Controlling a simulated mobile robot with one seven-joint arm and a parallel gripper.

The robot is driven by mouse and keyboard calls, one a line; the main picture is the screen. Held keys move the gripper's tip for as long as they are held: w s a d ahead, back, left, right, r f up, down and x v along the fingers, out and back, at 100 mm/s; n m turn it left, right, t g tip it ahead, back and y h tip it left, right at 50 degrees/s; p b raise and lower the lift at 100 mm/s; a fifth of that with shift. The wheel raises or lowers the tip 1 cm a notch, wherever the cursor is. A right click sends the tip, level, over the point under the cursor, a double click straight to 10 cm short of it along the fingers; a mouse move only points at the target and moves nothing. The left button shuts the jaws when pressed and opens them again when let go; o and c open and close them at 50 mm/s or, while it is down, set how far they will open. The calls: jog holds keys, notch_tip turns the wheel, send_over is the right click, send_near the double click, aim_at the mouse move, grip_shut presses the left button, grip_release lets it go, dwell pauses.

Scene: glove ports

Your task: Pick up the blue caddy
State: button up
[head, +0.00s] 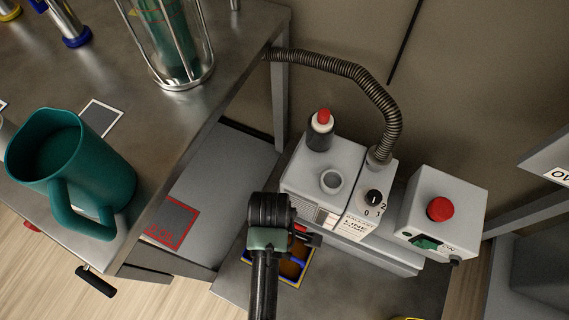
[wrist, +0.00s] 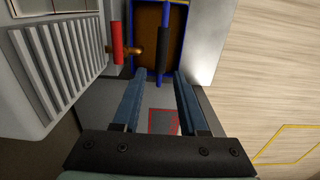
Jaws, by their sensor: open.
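The blue caddy (wrist: 183,45) shows at the top of the wrist view as a blue-edged tray with a brown inside and a dark bar running over its middle. In the head view the caddy (head: 302,272) sits low beside the grey machine, partly hidden behind my gripper (head: 284,240). In the wrist view my gripper (wrist: 160,78) is open, with its two fingers apart and pointing toward the caddy. The near end of the bar appears between the fingertips. I cannot tell whether either finger touches it.
A red handle (wrist: 118,42) on a brass stem sticks out close to the caddy's left in the wrist view. The vented grey machine (head: 325,185) stands beside it. A teal jug (head: 75,165) stands on the metal table at left. A box with a red button (head: 440,208) is at right.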

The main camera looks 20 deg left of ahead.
jog(key=f+b, duration=0.2)
jog(key=f, duration=0.1)
jog(key=f+b, duration=0.1)
jog(key=f, duration=0.3)
jog(key=shift+s+f+b, duration=0.2)
jog(key=shift+f+b, duration=0.1)
jog(key=shift+b, duration=0.05)
notch_tip(320, 180, down, 5)
jog(key=b, duration=0.4)
jog(key=shift+f, duration=0.15)
grip_shut()
dwell(0.6)
